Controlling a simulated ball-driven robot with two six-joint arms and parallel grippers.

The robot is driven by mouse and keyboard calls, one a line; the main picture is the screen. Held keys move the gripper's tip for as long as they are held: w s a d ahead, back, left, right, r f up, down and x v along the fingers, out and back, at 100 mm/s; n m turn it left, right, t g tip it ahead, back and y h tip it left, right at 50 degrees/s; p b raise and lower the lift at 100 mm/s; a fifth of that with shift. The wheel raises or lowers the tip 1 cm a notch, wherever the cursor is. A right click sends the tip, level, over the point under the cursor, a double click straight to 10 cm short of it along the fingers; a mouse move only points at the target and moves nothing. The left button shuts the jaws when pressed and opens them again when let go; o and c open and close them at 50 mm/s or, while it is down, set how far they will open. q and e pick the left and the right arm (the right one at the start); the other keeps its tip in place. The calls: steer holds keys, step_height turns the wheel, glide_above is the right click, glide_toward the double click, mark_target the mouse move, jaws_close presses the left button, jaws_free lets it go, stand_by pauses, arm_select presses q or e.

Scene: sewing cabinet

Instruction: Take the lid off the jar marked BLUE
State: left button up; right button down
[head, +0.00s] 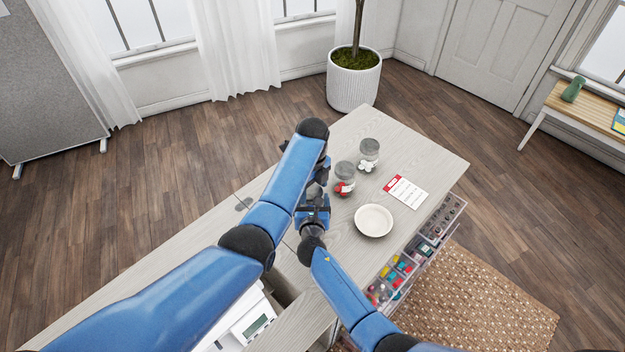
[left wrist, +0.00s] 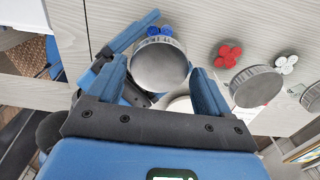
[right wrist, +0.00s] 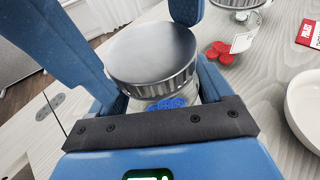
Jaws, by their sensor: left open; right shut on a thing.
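The jar with blue buttons in front of it (right wrist: 163,103) stands on the cabinet top, with a ribbed silver lid (right wrist: 153,55) on it. The lid also shows from above in the left wrist view (left wrist: 160,66). No BLUE marking is readable; in the head view the arms hide most of this jar. My right gripper (right wrist: 160,85) is shut on the jar below the lid; it also shows in the head view (head: 313,207). My left gripper (left wrist: 158,72) is open above the jar, one finger on each side of the lid, contact unclear.
A lidded jar with red buttons (head: 345,171) and one with white buttons (head: 369,148) stand to the right. A white bowl (head: 374,221) and a red-headed card (head: 405,192) lie nearby. Open trays of small items (head: 402,266) line the near edge. The far top is clear.

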arm_select(q)
steer(key=shift+f, duration=0.35)
steer(key=shift+c, duration=0.2)
steer(key=c, duration=0.9)
steer(key=shift+o, duration=0.2)
steer(key=shift+n, duration=1.7)
steer(key=o, duration=1.1)
steer(key=shift+o, duration=0.3)
steer(key=shift+s, duration=0.1)
